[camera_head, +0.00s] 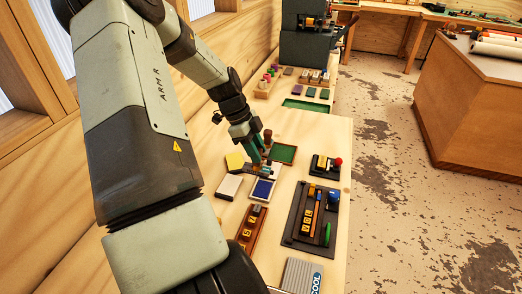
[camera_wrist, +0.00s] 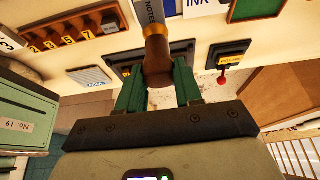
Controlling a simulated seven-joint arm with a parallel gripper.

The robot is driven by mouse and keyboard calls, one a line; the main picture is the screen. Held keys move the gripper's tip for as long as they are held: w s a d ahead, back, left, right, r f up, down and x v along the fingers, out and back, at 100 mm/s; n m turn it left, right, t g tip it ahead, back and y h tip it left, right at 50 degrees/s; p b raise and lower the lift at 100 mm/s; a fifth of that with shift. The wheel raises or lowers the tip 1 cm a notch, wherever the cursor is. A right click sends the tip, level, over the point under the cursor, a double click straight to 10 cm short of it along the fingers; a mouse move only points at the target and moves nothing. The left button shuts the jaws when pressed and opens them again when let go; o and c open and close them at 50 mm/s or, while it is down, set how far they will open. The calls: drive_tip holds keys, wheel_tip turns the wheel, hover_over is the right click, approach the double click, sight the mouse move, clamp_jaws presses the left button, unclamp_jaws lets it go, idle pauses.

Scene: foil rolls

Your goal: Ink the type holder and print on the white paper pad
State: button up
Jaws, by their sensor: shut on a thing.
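My gripper (camera_head: 258,157) is low over the bench, its green fingers shut on the brown handle of the type holder (camera_wrist: 157,62). In the wrist view the holder has a brass collar and a grey shank lettered NOTES, running out of the top edge, so its type face is hidden. In the head view my gripper is just behind the blue ink pad (camera_head: 263,190), whose INK label (camera_wrist: 197,3) shows in the wrist view. I cannot tell whether the holder touches the pad. A white block, apparently the paper pad (camera_head: 228,187), lies left of the ink pad.
A black device with a red knob (camera_head: 338,161), a black tool tray (camera_head: 291,232) and a wooden number rack (camera_head: 246,238) stand nearby. A grey COOL block (camera_head: 302,276) is in front.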

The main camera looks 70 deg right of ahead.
drive_tip(key=w+a, duration=0.2)
drive_tip(key=w, duration=0.8)
drive_tip(key=shift+s+f, duration=0.15)
drive_tip(key=shift+f, duration=2.65)
drive_tip(key=shift+f, duration=0.65)
wheel_tip(320, 180, up, 7)
idle(0.3)
